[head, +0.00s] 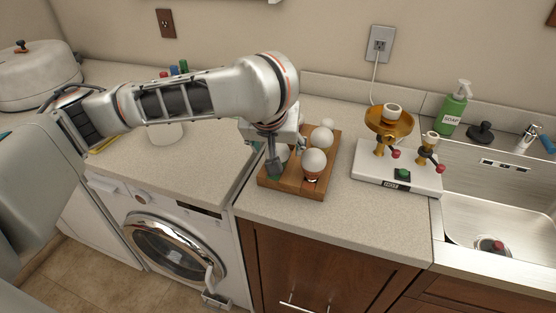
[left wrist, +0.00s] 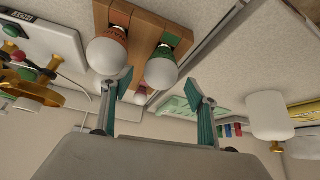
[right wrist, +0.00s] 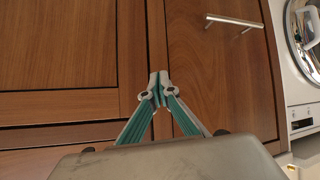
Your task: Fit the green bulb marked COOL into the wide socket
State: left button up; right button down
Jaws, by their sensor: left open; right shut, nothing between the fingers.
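In the head view my left gripper (head: 276,160) hangs over the holder's left end and partly hides this bulb. The lamp base (head: 398,180) is white, with a wide gold socket (head: 388,125) and a narrower one (head: 430,138). My right gripper (right wrist: 160,82) is shut and empty before the cabinet doors.
An orange-collared bulb (head: 314,163) and other white bulbs (head: 321,137) share the wooden holder (head: 293,190). The soap bottle (head: 454,106) and sink (head: 500,205) lie right of the lamp base. The counter between holder and lamp base is clear. A cord runs to the wall outlet (head: 380,44).

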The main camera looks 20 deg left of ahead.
pick_arm(q)
jog(key=b+x, duration=0.2)
jog(key=x, duration=0.2)
jog(key=shift+s+a+f, duration=0.1)
jog(key=shift+s, duration=0.1)
jog(key=shift+w+f, duration=0.1)
jog(key=shift+w, duration=0.05)
pick_arm(e)
jog(key=f, duration=0.3)
jog(key=shift+s, duration=0.3)
pick_arm(q)
jog(key=c, duration=1.2)
jog(key=shift+c, duration=0.2)
